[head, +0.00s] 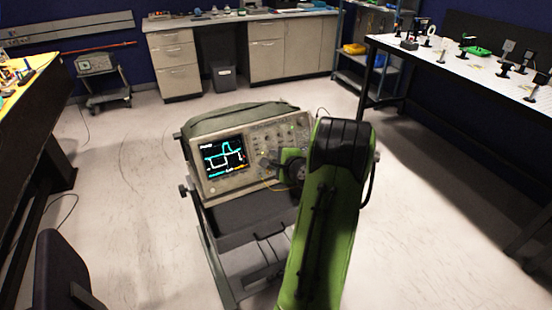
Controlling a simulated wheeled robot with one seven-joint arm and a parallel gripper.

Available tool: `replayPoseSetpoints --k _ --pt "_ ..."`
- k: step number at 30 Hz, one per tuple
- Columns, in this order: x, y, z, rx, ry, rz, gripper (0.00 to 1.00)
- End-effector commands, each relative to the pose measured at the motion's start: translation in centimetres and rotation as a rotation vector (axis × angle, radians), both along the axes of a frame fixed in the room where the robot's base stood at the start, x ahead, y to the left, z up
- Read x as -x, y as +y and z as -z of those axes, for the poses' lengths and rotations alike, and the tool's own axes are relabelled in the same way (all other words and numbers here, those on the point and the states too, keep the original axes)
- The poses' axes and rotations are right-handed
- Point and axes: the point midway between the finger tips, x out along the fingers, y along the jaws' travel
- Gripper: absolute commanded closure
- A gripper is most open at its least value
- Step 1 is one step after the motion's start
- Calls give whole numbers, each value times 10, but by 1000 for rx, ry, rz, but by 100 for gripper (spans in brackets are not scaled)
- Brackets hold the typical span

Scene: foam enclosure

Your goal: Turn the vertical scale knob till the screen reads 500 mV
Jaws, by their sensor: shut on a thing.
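The oscilloscope (206,183) stands on a cart in the middle of the head view, its front panel facing me. Its lit screen (225,157) shows a cyan stepped trace and small text too small to read. My green arm reaches in from the lower right. My gripper (268,161) is at the panel, just right of the screen, shut on a knob there. The held knob is hidden by the gripper, so I cannot tell its marking or angle. Several other knobs (266,136) show above the gripper.
The cart (222,245) has a dark frame. A bench (460,72) stands at right, a yellow-edged table (30,72) at left. The floor (120,200) left of the cart is clear.

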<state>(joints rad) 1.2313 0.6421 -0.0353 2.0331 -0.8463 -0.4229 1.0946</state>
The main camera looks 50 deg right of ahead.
Motion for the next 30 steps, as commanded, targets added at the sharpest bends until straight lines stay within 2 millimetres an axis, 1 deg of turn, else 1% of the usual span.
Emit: replayPoseSetpoints --k 1,2,3,4,11,14,17,27,30 --pt "0 0 0 1 0 2 100" --pt "0 -1 0 1 0 2 75" --pt "0 -1 0 1 0 2 69" --pt "0 0 0 1 0 2 66" --pt "0 0 0 -1 0 1 66" --pt "5 1 -2 0 0 2 66" --pt "21 8 -9 -1 1 7 66" --pt "101 46 -44 0 -1 9 66" --pt "118 54 -52 0 -1 8 66"
